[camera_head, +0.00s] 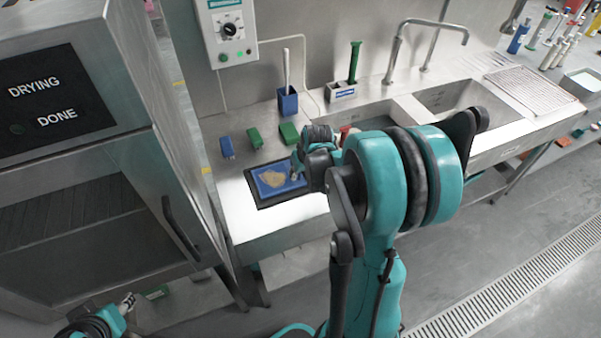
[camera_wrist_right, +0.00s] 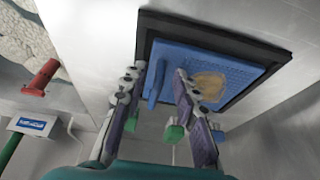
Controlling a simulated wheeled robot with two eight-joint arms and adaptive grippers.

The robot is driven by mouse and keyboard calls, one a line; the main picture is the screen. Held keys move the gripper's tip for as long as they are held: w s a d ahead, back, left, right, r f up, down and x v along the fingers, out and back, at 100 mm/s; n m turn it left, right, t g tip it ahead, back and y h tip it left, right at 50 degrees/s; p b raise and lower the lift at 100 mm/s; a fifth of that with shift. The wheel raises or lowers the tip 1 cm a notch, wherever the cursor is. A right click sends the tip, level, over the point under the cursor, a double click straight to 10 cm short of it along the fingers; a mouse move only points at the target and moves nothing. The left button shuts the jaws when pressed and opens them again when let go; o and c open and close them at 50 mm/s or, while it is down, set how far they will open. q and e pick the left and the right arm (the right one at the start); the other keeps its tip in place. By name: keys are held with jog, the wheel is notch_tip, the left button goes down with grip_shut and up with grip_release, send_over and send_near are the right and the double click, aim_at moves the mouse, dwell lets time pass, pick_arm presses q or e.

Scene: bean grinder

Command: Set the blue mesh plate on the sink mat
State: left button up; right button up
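The blue mesh plate (camera_head: 268,190) lies flat on a black mat (camera_head: 252,187) on the steel counter, left of the sink basins. A tan-brown patch marks its middle. In the right wrist view the plate (camera_wrist_right: 245,72) sits within the dark border of the mat (camera_wrist_right: 200,24). A raised blue bar (camera_wrist_right: 154,84) stands at its near edge. My right gripper (camera_wrist_right: 160,71) is open, fingers on either side of this bar with visible gaps. It shows at the plate's right edge in the head view (camera_head: 296,172). My left gripper (camera_head: 127,301) is low at bottom left, away from the plate; its finger gap is unclear.
Blue (camera_head: 227,147) and green (camera_head: 256,138) blocks stand behind the mat. A blue brush holder (camera_head: 288,101) and a white holder with a green-handled brush (camera_head: 354,64) stand farther back. A drying cabinet (camera_head: 75,100) bounds the left; two basins lie right, partly behind my arm.

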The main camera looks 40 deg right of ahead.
jog(key=p+v, duration=0.4)
jog(key=v, duration=0.7)
jog(key=s+a+r+n+t, duration=0.1)
jog(key=s+a, duration=0.2)
jog(key=a, duration=0.3)
jog(key=s+a+r+t, duration=0.1)
jog(key=s+a+r, duration=0.1)
jog(key=a, duration=0.5)
jog(key=s+a+r+n+t+y, duration=0.1)
jog(key=s+a, duration=0.3)
jog(key=a, duration=0.2)
jog(key=shift+s+a+r+n, duration=0.3)
jog(key=shift+s+a+r, duration=0.05)
jog(key=shift+r, duration=0.05)
jog(key=shift+f+b, duration=0.8)
jog(key=shift+b, duration=0.1)
